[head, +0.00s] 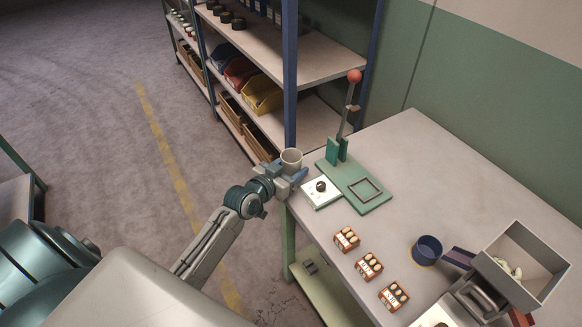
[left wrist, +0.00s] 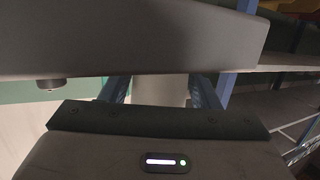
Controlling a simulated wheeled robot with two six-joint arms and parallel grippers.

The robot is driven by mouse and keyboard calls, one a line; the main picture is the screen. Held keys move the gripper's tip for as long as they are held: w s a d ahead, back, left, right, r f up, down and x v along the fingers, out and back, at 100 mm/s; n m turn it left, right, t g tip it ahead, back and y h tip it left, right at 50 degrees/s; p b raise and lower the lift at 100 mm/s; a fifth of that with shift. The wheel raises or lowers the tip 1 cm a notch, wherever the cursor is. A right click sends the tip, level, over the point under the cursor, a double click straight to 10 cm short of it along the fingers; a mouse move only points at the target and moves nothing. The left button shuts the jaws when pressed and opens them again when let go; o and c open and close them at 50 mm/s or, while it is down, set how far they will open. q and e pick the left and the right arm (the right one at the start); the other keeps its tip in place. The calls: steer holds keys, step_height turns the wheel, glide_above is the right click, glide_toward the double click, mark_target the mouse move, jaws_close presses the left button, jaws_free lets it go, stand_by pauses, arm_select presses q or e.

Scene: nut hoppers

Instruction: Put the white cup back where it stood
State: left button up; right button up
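The white cup (head: 291,156) is upright at the far left corner of the workbench, beside the green lever press. My left gripper (head: 286,172) is around it, with a finger on each side. In the left wrist view the cup (left wrist: 160,90) fills the gap between the two fingers, which appear to touch it. Its lower part is hidden by the gripper in the head view. I cannot tell whether the cup's bottom touches anything. My right gripper is not in view.
The workbench (head: 440,170) holds a green press (head: 354,187), a white plate with a black knob (head: 321,193), three small orange-brown boxes (head: 369,266), a dark blue cup (head: 427,250) and a grey hopper (head: 535,256). A blue-posted shelf (head: 290,75) stands behind. The bench's back is clear.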

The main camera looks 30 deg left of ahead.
arm_select(q)
steer(key=shift+o, duration=1.1)
steer(key=shift+r, duration=0.1)
steer(key=shift+r, duration=0.15)
steer(key=p+v, duration=0.1)
steer(key=v, duration=1.1)
